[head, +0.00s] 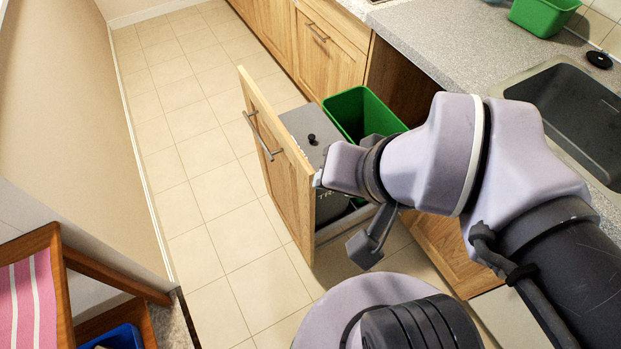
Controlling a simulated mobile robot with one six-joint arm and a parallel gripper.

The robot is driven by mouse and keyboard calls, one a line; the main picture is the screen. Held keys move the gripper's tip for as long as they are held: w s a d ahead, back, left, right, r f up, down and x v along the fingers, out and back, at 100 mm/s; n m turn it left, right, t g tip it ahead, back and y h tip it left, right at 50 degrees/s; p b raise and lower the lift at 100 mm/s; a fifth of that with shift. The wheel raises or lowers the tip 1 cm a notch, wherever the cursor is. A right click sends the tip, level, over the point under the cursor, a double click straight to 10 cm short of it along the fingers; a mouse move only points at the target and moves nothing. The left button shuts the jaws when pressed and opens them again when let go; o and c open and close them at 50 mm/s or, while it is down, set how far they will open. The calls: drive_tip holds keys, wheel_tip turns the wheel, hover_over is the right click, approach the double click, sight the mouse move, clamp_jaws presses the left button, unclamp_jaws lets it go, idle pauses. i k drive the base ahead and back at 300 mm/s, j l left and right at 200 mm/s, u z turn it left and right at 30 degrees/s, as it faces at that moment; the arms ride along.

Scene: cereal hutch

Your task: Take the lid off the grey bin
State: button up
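The grey bin's lid (303,121) is a flat grey panel with a small black knob (312,139). It lies inside a pulled-out wooden drawer, behind the drawer front (276,165). Some grey surface with partly hidden lettering (327,193) shows below my wrist; I cannot tell whether it is lid or bin wall. My gripper (318,179) is at the inner side of the drawer front, nearer to me than the knob and apart from it in the picture. My wrist hides most of the gripper and part of the bin, so its fingers cannot be read.
An open green bin (361,106) stands beside the grey one in the drawer. The drawer front has a metal handle (262,137). A counter (440,35) with a dark sink (575,110) is at right. The tiled floor (190,130) left of the drawer is clear.

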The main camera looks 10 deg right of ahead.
sight(312, 129)
drive_tip(key=k+l+u, duration=0.2)
drive_tip(key=l, duration=0.2)
drive_tip(key=k+l+u, duration=0.2)
drive_tip(key=l, duration=0.15)
drive_tip(key=k+l+u, duration=0.2)
drive_tip(key=l, duration=0.15)
drive_tip(key=i, duration=0.1)
